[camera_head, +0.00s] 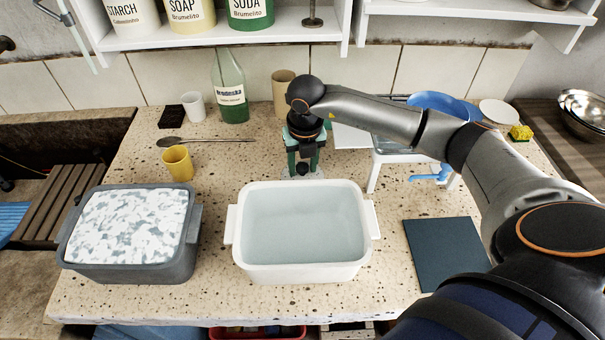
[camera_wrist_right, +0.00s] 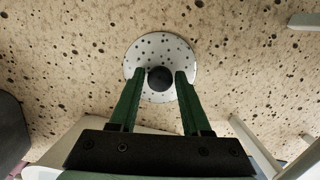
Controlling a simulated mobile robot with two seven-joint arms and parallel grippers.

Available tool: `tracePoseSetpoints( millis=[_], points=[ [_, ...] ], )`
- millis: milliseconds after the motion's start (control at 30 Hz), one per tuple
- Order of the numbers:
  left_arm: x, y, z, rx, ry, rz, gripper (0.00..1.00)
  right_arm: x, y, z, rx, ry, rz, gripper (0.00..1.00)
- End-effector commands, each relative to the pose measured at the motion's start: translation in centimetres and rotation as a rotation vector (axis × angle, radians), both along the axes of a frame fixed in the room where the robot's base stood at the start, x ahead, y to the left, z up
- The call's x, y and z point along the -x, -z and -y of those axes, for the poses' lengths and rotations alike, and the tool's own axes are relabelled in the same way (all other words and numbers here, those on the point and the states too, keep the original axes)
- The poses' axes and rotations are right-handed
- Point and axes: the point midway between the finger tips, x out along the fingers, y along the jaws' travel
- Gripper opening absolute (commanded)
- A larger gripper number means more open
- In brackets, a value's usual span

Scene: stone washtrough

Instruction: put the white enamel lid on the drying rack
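The white enamel lid (camera_wrist_right: 160,47), a round white disc with dark specks and a black knob (camera_wrist_right: 160,79), lies on the stone counter. In the head view, only a bit of the lid (camera_head: 289,174) shows under my right gripper (camera_head: 303,163), behind the white basin. In the right wrist view, the fingers of my right gripper (camera_wrist_right: 160,76) are open on either side of the knob, with small gaps. A white-legged stand with a blue spout, apparently the drying rack (camera_head: 373,172), stands to the right, partly hidden by my right arm. My left gripper is out of view.
A white basin of water (camera_head: 302,273) stands in front of the lid, and a grey tub with suds (camera_head: 130,272) at left. A green bottle (camera_head: 230,88), a tan cup (camera_head: 283,90) and a yellow cup (camera_head: 177,164) are nearby. A dark mat (camera_head: 443,250) lies at right.

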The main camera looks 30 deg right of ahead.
Motion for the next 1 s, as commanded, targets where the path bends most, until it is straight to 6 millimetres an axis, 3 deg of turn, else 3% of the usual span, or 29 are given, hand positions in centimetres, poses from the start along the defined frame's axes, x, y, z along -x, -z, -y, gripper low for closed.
tracePoseSetpoints(
  millis=[67, 400, 833, 1000],
  points=[
    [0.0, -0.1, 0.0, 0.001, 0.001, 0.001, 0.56, 0.0, 0.0, 0.0, 0.000, 0.000, 0.000, 0.38],
    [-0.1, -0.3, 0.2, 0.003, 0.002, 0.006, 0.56, 0.0, -0.1, 0.0, 0.000, 0.000, 0.001, 0.00],
    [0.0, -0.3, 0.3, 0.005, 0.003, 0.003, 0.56, -0.1, -0.2, 0.0, 0.000, 0.000, 0.002, 0.00],
    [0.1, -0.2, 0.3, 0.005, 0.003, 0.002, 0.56, -0.1, -2.2, 0.0, -0.001, 0.000, 0.006, 0.00]
  ],
)
